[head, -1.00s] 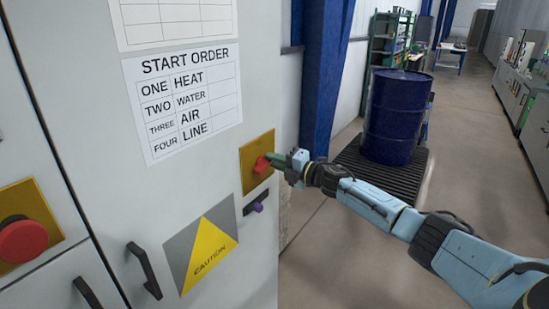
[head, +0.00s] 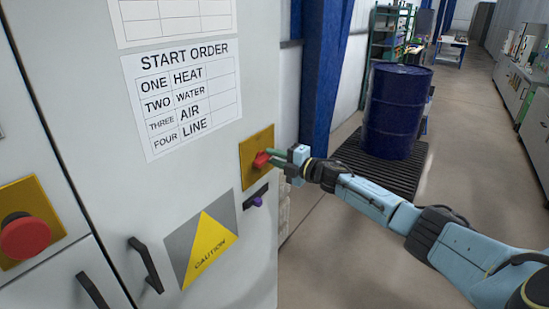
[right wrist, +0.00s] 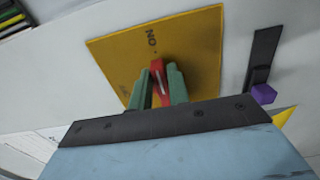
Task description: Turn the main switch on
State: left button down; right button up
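The main switch is a red handle (head: 262,159) on a yellow plate (head: 256,143) on the grey cabinet's front. In the right wrist view the red handle (right wrist: 158,82) sits between my green fingertips, which touch or nearly touch both its sides. The yellow plate (right wrist: 195,50) carries the word ON, upside down, just beyond the handle's far end. A smaller marking on it is too small to read. My right gripper (head: 276,157) reaches the handle from the right and looks closed on it. My left gripper is not in view.
Below the plate is a small purple lever (head: 257,201) in a dark slot, close to my gripper in the right wrist view (right wrist: 263,94). A caution sign (head: 205,240), red button (head: 25,238) and black handle (head: 147,265) are on the cabinet. A blue drum (head: 396,112) stands behind my arm.

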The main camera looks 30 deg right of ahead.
jog(key=o, duration=0.3)
jog(key=shift+o, duration=0.2)
jog(key=b+v, duration=0.1)
jog(key=v, duration=1.2)
jog(key=shift+s+b, duration=0.2)
jog(key=shift+b, duration=0.2)
